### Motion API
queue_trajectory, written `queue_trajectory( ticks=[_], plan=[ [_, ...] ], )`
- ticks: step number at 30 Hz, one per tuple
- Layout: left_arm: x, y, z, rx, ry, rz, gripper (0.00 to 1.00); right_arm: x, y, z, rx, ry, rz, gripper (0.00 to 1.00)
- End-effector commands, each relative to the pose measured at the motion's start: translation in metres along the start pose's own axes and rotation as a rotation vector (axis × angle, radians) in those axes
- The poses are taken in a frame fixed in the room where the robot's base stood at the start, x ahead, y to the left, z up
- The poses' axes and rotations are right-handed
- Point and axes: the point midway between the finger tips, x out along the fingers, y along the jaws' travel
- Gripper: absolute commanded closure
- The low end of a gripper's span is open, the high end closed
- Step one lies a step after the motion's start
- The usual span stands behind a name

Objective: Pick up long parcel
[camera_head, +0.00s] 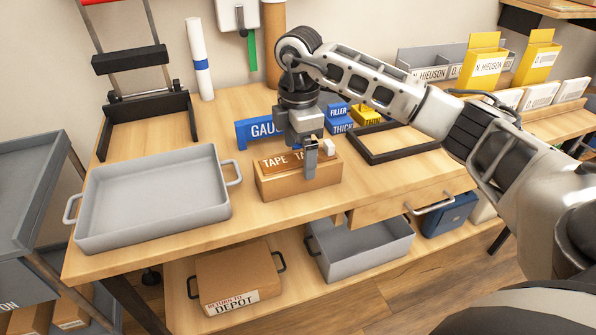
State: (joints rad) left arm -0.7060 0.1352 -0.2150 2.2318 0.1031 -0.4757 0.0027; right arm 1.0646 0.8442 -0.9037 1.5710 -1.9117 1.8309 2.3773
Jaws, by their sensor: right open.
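My right gripper (311,158) points down over the table, just at a wooden box labelled TAPE (298,184). One finger shows in front of the box's lettering; the other is hidden, and I cannot tell whether the finger touches the box. Nothing in view is clearly marked as the long parcel. A brown box with a RETURN TO DEPOT label (240,279) lies on the lower shelf. A tall brown tube (272,45) and a white roll with a blue band (199,58) stand upright at the wall. My left gripper is out of view.
An empty grey tray (155,195) fills the table's left. A black stand (146,123), a blue GAUGE block (258,131) and a dark open frame (393,145) stand behind. A drawer (410,205) is under the front edge. A grey bin (361,250) sits below.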

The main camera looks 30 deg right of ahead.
Motion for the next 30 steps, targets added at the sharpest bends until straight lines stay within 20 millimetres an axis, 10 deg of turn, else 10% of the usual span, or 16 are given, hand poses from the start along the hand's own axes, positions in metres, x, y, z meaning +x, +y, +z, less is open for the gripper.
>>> queue_trajectory(
  ticks=[20,26,30],
  plan=[
    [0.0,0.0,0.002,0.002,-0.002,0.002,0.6,0.053,0.0,-0.002,-0.001,0.001,0.0,0.11],
    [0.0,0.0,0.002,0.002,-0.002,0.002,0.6,0.052,0.0,-0.002,-0.001,0.001,0.0,0.67],
    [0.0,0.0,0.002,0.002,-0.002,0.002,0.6,0.051,0.0,-0.002,-0.001,0.002,0.001,0.68]
  ],
)
